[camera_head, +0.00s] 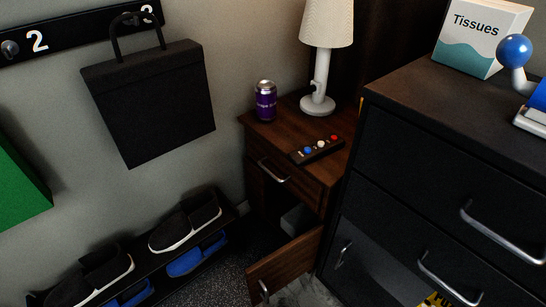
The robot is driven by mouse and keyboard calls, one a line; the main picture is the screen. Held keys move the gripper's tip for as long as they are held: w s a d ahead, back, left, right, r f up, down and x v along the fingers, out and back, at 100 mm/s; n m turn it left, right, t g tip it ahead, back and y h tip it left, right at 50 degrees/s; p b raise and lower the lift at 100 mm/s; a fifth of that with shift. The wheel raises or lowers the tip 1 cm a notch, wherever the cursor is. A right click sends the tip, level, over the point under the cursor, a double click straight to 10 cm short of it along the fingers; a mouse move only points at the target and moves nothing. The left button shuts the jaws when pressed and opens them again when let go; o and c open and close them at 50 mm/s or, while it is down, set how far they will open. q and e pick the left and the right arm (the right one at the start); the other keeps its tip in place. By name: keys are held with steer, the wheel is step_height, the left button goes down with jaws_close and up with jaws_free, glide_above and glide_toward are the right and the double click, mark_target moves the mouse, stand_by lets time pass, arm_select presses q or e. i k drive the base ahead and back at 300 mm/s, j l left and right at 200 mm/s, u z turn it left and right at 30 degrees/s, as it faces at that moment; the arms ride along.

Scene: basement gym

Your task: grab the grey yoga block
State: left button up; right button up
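A small grey block (297,220), likely the yoga block, lies inside the lower compartment of the dark wooden nightstand (256,138). Only part of it shows; the compartment is dark and its lower side is hidden behind the nightstand's door (285,268), which stands open toward me. Neither of my grippers is in view.
On the nightstand are a purple can (265,101), a white lamp (318,90) and a dark remote (317,149). A black dresser (400,140) stands close on the right, bearing a tissue box (478,38). A shoe rack (190,273) stands at left.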

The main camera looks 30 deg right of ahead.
mark_target(298, 220)
steer(key=z, duration=1.25)
